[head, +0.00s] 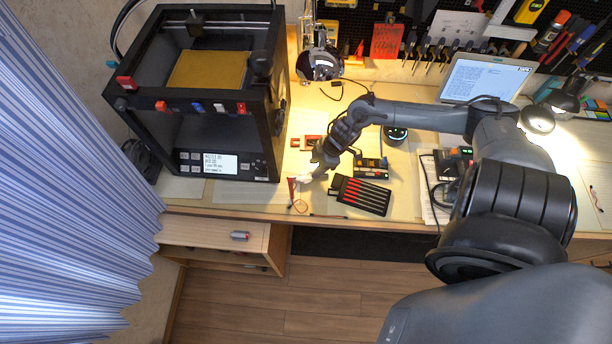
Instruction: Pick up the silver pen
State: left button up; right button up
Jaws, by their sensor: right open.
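I cannot pick out a silver pen with certainty. A short silvery item with a reddish end (240,236) lies on the wooden drawer unit below the desk's front edge. A thin dark stick (327,216) lies along the desk's front edge. My right gripper (303,180) points down over the desk front, beside a small red upright item (291,186) and a thin wire loop (300,206). Its jaws are open, small and partly blurred; I see nothing held. My left gripper is not in view.
A black 3D printer (200,90) stands on the left of the desk. A black case with red strips (362,195) lies right of my gripper. Blue striped curtain (60,180) hangs left.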

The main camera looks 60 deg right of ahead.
aim_at(312, 172)
jog(key=shift+b+x, duration=0.45)
jog(key=shift+x, duration=1.5)
jog(key=shift+a, duration=0.1)
grip_shut()
